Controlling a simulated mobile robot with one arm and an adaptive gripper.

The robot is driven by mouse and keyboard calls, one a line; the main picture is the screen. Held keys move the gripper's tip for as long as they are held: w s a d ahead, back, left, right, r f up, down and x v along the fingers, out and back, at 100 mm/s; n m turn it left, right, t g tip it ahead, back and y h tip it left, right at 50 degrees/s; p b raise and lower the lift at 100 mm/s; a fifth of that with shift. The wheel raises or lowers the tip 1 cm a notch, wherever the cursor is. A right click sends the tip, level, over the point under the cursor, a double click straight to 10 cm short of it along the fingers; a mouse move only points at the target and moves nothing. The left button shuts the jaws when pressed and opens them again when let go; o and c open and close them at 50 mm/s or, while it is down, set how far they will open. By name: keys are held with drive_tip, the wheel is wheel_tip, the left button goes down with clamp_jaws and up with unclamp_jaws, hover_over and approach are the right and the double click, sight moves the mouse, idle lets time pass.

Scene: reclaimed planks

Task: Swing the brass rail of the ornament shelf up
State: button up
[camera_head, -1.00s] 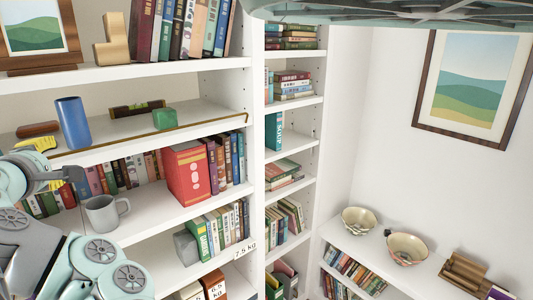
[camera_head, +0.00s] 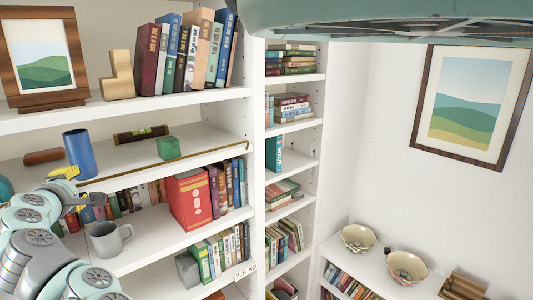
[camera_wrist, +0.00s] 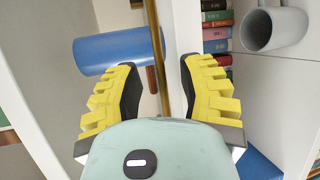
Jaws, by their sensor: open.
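The brass rail (camera_head: 165,164) is a thin bar running along the front edge of the ornament shelf (camera_head: 112,158), low at the shelf board. A blue cylinder (camera_head: 79,154), a green block (camera_head: 168,147), a spirit level (camera_head: 141,134) and a brown rounded piece (camera_head: 43,156) sit behind it. My gripper (camera_head: 72,184) is at the rail's left part. In the wrist view the brass rail (camera_wrist: 157,45) passes between the open yellow-padded fingers of my gripper (camera_wrist: 158,78), apparently without touching either pad. The blue cylinder (camera_wrist: 110,50) lies close beyond the left finger.
A grey mug (camera_head: 108,238) stands on the shelf below, near my arm. Books, including a thick red one (camera_head: 189,199), fill that shelf to the right. A framed picture (camera_head: 42,60) and a wooden block (camera_head: 117,76) stand on the shelf above.

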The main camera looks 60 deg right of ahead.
drive_tip(key=shift+o, duration=0.3)
drive_tip(key=shift+w+f, duration=0.1)
clamp_jaws()
idle(0.4)
